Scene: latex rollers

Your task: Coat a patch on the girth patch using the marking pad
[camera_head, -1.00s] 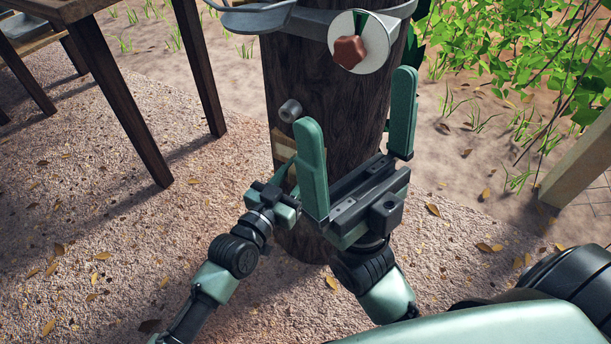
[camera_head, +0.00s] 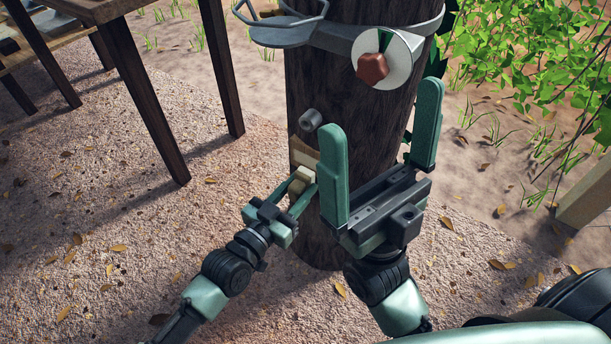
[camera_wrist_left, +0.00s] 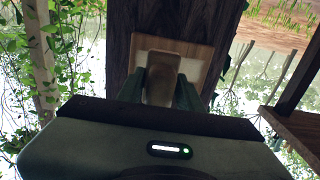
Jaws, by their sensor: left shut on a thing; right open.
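The girth patch is a pale tan square on the dark trunk; its edge shows in the head view (camera_head: 302,152), and more of it shows in the left wrist view (camera_wrist_left: 196,64). My left gripper (camera_head: 298,192) is shut on the marking pad (camera_head: 305,174), a small cream block. In the left wrist view the pad (camera_wrist_left: 161,78) stands between the fingers in front of the patch. I cannot tell whether it touches the patch. My right gripper (camera_head: 385,150) is open and empty, with its fingers up in front of the trunk.
The trunk (camera_head: 340,70) carries a grey metal band (camera_head: 340,44) with a white disc and red-brown knob (camera_head: 372,68). A grey cylinder (camera_head: 311,119) sticks out above the patch. A wooden table (camera_head: 130,70) stands at left.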

